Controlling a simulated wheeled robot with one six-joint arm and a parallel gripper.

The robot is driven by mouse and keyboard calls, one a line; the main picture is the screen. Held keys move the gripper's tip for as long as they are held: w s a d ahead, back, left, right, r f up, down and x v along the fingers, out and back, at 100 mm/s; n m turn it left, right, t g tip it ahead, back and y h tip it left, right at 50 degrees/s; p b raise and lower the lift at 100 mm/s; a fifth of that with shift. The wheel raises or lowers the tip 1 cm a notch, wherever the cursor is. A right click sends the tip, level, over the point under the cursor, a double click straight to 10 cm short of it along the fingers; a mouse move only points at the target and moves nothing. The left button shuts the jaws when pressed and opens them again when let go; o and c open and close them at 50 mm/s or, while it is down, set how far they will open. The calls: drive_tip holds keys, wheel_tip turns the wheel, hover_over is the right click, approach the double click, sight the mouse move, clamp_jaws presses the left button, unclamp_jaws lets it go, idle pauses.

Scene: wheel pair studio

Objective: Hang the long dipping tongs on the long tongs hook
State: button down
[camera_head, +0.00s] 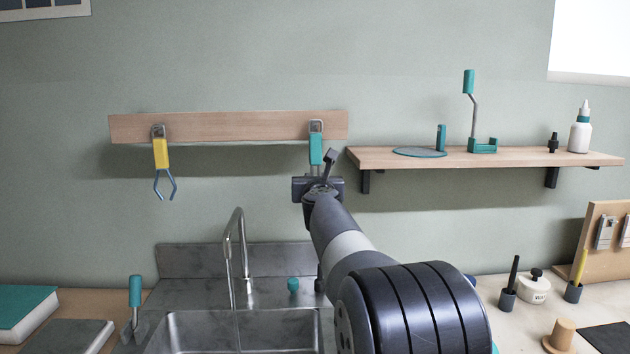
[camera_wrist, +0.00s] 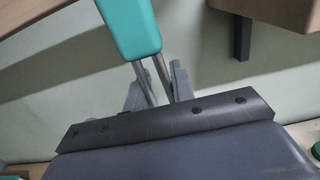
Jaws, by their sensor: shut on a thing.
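The tongs with a teal handle (camera_head: 315,148) are upright, their handle just under the right metal hook (camera_head: 316,125) on the wooden rail (camera_head: 230,126). The top of the handle meets the hook in the picture; I cannot tell whether it hangs on it. My gripper (camera_head: 318,183) is below the handle. In the wrist view, the teal handle (camera_wrist: 130,28) shows at the top, and my gripper (camera_wrist: 152,90) is shut on its two grey metal legs. The lower ends of the legs are hidden. Yellow-handled tongs (camera_head: 161,153) hang at the rail's left hook (camera_head: 158,130).
A wooden shelf (camera_head: 380,157) is close to the right of my gripper, with a teal disc (camera_head: 420,152), a teal stand (camera_head: 483,146) and a white bottle (camera_head: 580,133). Below are the sink (camera_head: 180,325) and its tall faucet (camera_head: 240,240). The wall between the two tongs is clear.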

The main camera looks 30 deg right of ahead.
drive_tip(key=shift+w, duration=0.15)
idle(0.4)
drive_tip(key=shift+f, duration=0.1)
drive_tip(key=shift+f+b, duration=0.25)
drive_tip(key=shift+b, duration=0.15)
idle(0.4)
drive_tip(key=c, duration=1.1)
unclamp_jaws()
drive_tip(key=b+v, duration=0.1)
drive_tip(key=v, duration=1)
drive_tip(key=shift+f, duration=0.1)
